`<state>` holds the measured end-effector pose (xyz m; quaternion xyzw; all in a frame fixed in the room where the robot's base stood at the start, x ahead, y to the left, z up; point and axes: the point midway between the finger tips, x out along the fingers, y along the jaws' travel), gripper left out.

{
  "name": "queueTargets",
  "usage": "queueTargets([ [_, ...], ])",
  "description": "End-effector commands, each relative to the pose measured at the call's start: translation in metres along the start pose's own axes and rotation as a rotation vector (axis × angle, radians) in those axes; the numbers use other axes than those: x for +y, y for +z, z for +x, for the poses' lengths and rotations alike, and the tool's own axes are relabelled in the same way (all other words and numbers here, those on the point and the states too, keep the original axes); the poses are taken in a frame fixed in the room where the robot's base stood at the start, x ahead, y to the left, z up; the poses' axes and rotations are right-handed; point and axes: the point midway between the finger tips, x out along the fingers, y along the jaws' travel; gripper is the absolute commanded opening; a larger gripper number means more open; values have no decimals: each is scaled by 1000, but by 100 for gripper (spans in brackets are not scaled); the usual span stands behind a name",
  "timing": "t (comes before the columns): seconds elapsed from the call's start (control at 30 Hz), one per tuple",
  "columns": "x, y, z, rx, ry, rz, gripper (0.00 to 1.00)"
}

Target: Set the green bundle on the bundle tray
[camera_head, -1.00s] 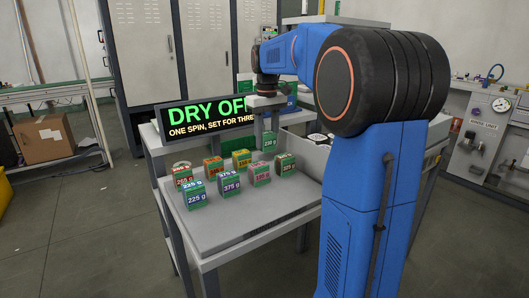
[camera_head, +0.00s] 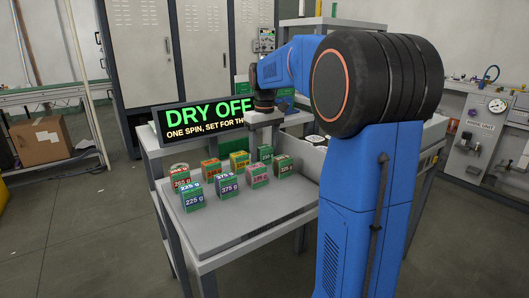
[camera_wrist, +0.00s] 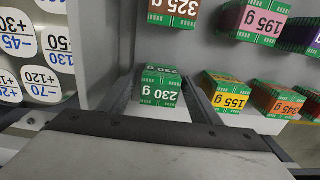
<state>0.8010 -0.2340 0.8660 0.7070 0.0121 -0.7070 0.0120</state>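The green bundle (camera_head: 265,154) is a small box with a green "230 g" label. It also shows in the wrist view (camera_wrist: 160,88), between the two grey fingers. My gripper (camera_head: 263,145) appears shut on it, holding it at the back right of the group. The bundle tray (camera_head: 235,230) appears to be the flat grey surface bearing the other boxes; its front part is bare. Whether the green bundle's underside touches the tray is hidden.
Several labelled boxes stand close by: the brown 325 g box (camera_head: 284,165), yellow 155 g box (camera_head: 240,161) and pink 195 g box (camera_head: 257,176). A "DRY OFF" sign (camera_head: 205,118) stands behind. A pale bin (camera_head: 312,160) with round discs (camera_wrist: 40,50) stands right.

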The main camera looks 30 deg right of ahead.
Motion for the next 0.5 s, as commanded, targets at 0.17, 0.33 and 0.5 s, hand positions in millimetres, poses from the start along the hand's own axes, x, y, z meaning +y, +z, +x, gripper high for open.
queueTargets([
  [0.17,0,0,0,0,0,0,58],
  [0.33,0,0,-11,1,0,0,58],
  [0.5,0,-1,-39,3,1,0,58],
])
